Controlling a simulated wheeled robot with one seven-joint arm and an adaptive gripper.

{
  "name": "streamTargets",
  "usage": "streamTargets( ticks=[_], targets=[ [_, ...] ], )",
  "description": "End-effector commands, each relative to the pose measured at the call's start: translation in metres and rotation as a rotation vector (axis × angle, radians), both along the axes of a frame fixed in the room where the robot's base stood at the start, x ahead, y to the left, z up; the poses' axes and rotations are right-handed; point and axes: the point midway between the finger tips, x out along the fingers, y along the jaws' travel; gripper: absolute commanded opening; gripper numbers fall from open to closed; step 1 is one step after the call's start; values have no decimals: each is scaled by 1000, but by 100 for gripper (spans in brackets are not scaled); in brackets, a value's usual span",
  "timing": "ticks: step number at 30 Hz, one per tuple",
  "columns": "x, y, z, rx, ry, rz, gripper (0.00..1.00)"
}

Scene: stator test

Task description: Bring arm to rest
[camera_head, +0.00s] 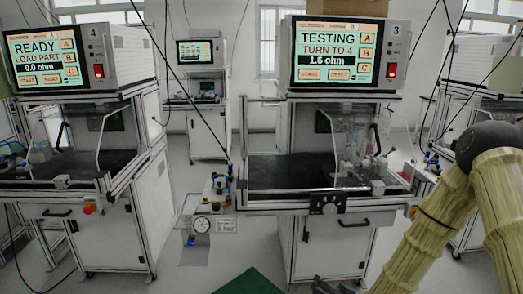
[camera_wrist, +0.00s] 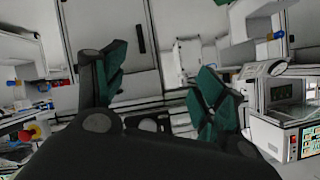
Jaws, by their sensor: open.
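My arm (camera_head: 440,215), yellow-green, comes in at the right of the head view and bends down past the lower right edge. My gripper (camera_wrist: 160,90) shows in the wrist view with its two dark, green-padded fingers wide apart and nothing between them. In the head view, a dark piece at the bottom edge may be part of my gripper; it is too cropped to tell. The gripper appears apart from the benches.
Station 3 (camera_head: 349,55) reads TESTING, TURN TO 4, 1.6 ohm, above a bench with a clear guard. Station 4 (camera_head: 46,57) reads READY, LOAD PART, 0.0 ohm. A small side shelf (camera_head: 208,228) holds a gauge. A green floor patch (camera_head: 250,281) lies in front.

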Motion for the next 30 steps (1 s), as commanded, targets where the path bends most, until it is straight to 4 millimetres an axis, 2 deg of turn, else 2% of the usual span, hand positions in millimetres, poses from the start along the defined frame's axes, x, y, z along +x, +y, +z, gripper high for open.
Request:
streamTargets(
  ticks=[1, 3, 5, 9, 11, 15, 18, 21, 25, 30],
  targets=[
    [-24, 7, -18, -20, 74, 22, 71],
    [-56, 13, -42, -46, 171, 48, 71],
    [-84, 16, -61, -70, 253, 70, 71],
    [-157, 21, -99, -126, 447, 120, 71],
    [-189, 21, -111, -149, 528, 141, 71],
    [-267, 18, -131, -205, 720, 188, 71],
    [-320, 12, -138, -244, 848, 216, 71],
    [-364, 7, -139, -275, 951, 238, 71],
    [-400, 0, -137, -301, 1040, 254, 71],
    [-416, -2, -137, -313, 1079, 262, 71]
  ],
)
